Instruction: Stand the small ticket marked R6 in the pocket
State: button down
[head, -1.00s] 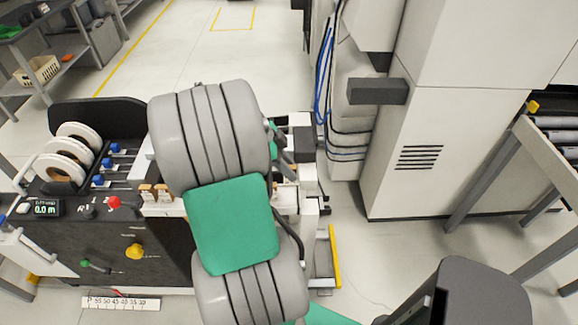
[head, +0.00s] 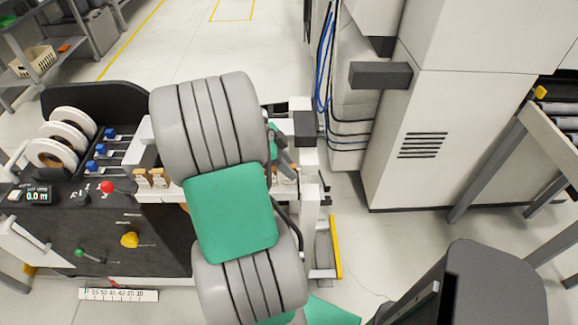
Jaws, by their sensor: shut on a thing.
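My gripper (head: 282,152) shows only in part, in the head view, behind the right edge of my grey and green arm. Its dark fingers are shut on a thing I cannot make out. Small tan-and-white upright pieces (head: 151,178) stand on the machine's pale rail left of my arm. Similar tan pieces (head: 286,173) show just below my gripper; I cannot tell whether it touches them. No R6 marking is readable, and I cannot single out the ticket or the pocket. My arm hides the middle of the rail.
The banding machine (head: 160,240) has white reels (head: 52,153), blue knobs, a red knob (head: 107,187) and a display (head: 39,195). A tall pale cabinet (head: 425,180) stands to the right, with a dark block (head: 380,75) jutting out. Open floor lies behind.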

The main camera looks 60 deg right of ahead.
jog(key=shift+f+b, duration=0.5)
jog(key=c, duration=1.2)
grip_release()
jog(key=shift+o, duration=0.2)
jog(key=shift+r, duration=0.15)
